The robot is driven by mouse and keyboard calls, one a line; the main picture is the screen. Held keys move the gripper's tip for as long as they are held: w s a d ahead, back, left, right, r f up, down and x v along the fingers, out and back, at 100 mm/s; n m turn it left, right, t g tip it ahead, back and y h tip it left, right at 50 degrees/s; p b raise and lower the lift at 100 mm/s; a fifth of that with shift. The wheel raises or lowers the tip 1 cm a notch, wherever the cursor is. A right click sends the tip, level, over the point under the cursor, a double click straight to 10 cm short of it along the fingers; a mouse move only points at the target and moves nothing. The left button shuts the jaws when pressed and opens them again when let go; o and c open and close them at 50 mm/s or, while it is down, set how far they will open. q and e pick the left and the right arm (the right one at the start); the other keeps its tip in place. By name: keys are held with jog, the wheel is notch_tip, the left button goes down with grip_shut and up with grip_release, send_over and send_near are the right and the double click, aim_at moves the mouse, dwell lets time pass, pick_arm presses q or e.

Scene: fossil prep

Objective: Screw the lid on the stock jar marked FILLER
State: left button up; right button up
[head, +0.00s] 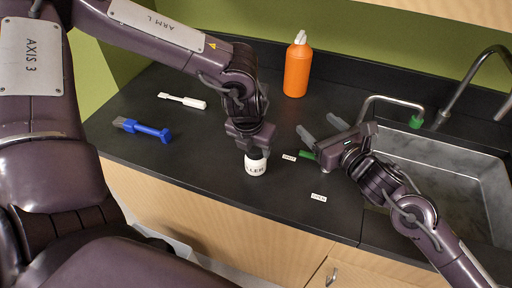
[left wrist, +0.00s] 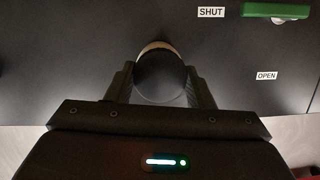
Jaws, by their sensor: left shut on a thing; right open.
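The white stock jar (head: 256,167) stands upright near the counter's front edge, with the letters "LLER" of its label showing. My left gripper (head: 253,148) is directly above it, pointing down. In the left wrist view, its two fingers (left wrist: 160,88) are shut on a dark round lid (left wrist: 160,75) from both sides. A pale rim of the jar (left wrist: 155,46) shows just beyond the lid. The lid is at the jar's mouth, but I cannot tell how tightly it sits. My right gripper (head: 322,131) is open and empty, to the right of the jar.
A green handle (head: 306,154) lies by a SHUT label (head: 289,156), with an OPEN label (head: 318,197) nearer the front. An orange bottle (head: 298,68), a white-handled tool (head: 183,100) and a blue brush (head: 142,129) are on the counter. A sink (head: 440,160) is at right.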

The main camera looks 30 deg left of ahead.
aim_at(263, 166)
jog(key=s+a+f+g, duration=0.1)
jog(key=s+f, duration=0.2)
jog(key=s+a+f+n+g, duration=0.1)
jog(key=s+f, duration=0.3)
jog(key=s+a+f+n+g, duration=0.1)
jog(key=s+f+g, duration=0.1)
jog(key=s+f, duration=0.1)
jog(key=shift+s+f, duration=0.2)
jog(key=shift+f, duration=0.3)
jog(key=shift+a+f, duration=0.15)
jog(key=shift+a, duration=0.05)
jog(key=shift+x, duration=4.75)
jog(key=shift+f, duration=0.2)
jog(key=c, duration=1.4)
jog(key=shift+c, duration=0.2)
